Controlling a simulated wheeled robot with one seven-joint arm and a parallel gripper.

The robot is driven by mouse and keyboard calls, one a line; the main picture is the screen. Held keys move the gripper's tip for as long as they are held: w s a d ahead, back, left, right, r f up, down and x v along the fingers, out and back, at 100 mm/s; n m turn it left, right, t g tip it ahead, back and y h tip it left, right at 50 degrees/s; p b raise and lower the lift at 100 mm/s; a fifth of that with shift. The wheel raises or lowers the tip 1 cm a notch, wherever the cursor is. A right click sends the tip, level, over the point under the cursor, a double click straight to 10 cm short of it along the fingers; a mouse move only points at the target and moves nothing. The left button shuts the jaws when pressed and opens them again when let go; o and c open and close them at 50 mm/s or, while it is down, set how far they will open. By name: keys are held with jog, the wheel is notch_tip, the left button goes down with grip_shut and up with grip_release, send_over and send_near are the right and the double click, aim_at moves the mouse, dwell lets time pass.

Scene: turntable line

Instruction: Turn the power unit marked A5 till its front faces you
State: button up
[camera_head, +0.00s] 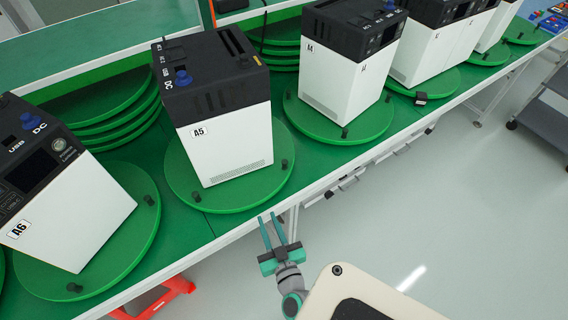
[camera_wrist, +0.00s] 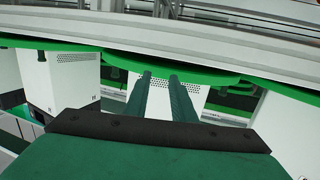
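The power unit A5 (camera_head: 228,140) stands upright on a green round turntable (camera_head: 250,195) in the head view. Its wide white side with the A5 label and a vent strip faces my camera. Its black top has a blue knob, and white "DC" lettering shows on the left of the black part. My gripper (camera_head: 269,217) is below the turntable's near edge in the picture, apart from the unit, with its two fingers parallel, a small empty gap between them. In the upside-down wrist view, the fingers (camera_wrist: 160,76) point toward a white vented unit, apparently A5 (camera_wrist: 194,98).
Unit A6 (camera_head: 75,215) stands on its turntable to the left, and unit M (camera_head: 340,85) to the right, with more units beyond. Black pegs (camera_head: 284,163) rise from A5's turntable rim. Stacked green discs (camera_head: 115,110) lie behind. The floor (camera_head: 440,200) in front is clear.

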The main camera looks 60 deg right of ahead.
aim_at(285, 166)
jog(key=s+d+r+m+h, duration=0.2)
jog(key=d+r, duration=0.1)
jog(key=d, duration=0.9)
jog(key=x, duration=1.1)
jog(key=shift+w+r, duration=0.2)
grip_shut()
